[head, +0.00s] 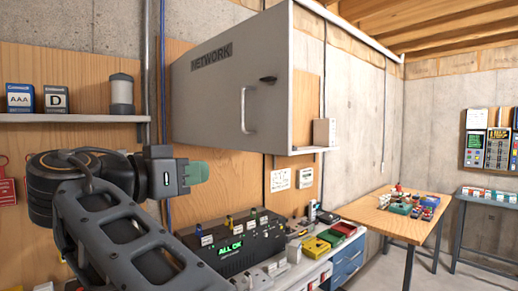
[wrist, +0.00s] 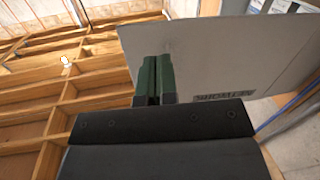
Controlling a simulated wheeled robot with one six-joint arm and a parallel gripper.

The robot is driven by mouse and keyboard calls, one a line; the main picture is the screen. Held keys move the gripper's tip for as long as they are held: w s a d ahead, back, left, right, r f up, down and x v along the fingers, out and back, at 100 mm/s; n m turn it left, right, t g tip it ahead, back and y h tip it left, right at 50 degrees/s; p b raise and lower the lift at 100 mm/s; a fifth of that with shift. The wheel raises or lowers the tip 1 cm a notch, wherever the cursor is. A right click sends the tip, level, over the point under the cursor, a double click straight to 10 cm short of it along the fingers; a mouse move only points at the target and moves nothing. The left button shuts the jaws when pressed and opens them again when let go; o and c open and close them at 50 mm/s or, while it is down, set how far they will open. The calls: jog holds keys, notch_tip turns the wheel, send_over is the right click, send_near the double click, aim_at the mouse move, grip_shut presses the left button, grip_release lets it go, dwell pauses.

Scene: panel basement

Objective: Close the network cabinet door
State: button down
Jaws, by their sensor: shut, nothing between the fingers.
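The network cabinet door (head: 215,100) is a large grey panel with a NETWORK label at its upper left. It stands open, angled out from the wall, with its right edge toward me and its outer face in view. A pale vertical handle (head: 248,108) and a dark latch (head: 268,79) are near that edge. The cabinet interior is hidden behind the door. My gripper (head: 199,172), with green fingers, is shut and empty, below and left of the door in the head view. In the wrist view my gripper (wrist: 154,60) overlaps the door (wrist: 225,55); contact cannot be told.
A dark device reading ALL OK (head: 232,247) sits on the bench below the door. A shelf (head: 70,118) with boxes and a canister is at the left. A wooden table (head: 385,217) with small items stands at the right. Grey floor shows beyond it.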

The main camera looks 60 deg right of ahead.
aim_at(267, 152)
jog(key=s+d+r+p, duration=0.1)
jog(key=d, duration=0.3)
jog(key=s+d+m+g+p, duration=0.1)
jog(key=d, duration=0.2)
jog(key=s+d+r+m+p, duration=0.1)
jog(key=s+d+p, duration=0.1)
jog(key=d, duration=0.2)
jog(key=shift+s+d+r+g, duration=0.1)
jog(key=shift+d+r+g, duration=0.2)
jog(key=shift+r, duration=0.05)
jog(key=shift+p+x, duration=0.45)
jog(key=shift+x, duration=0.45)
jog(key=shift+f, duration=0.1)
